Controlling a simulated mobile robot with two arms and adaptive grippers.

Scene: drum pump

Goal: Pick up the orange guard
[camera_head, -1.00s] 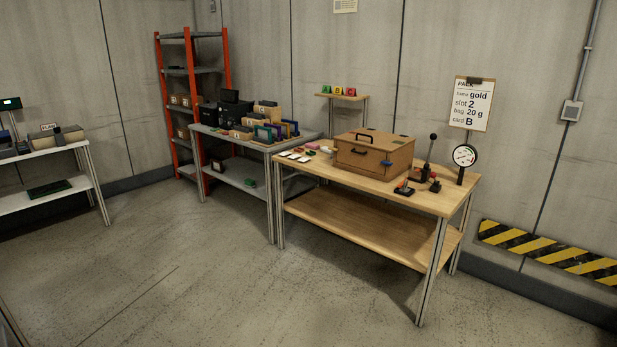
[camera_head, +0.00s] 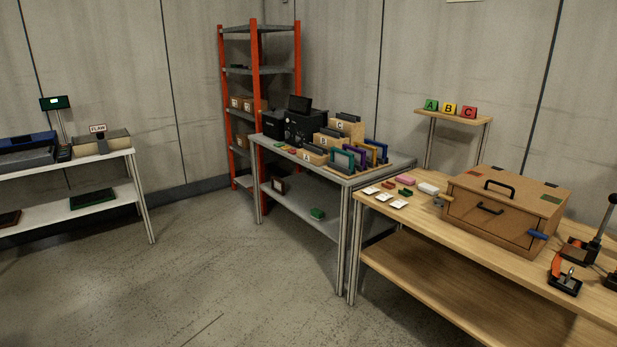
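An orange curved piece (camera_head: 557,264), which looks like the orange guard, is at the right of the camera_head view, near the front edge of the wooden table (camera_head: 440,228). It stands at a small black base (camera_head: 565,285) with a metal lever; I cannot tell whether it is attached. A larger black-handled lever device (camera_head: 590,245) is just behind it, cut by the right edge of the view. Neither of my grippers is in view.
A wooden box (camera_head: 500,212) with black handles stands on the table, left of the orange piece. White cards (camera_head: 385,195) lie at the table's left end. A grey table (camera_head: 370,172) holds bins and coloured frames. The floor (camera_head: 240,270) in front is clear.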

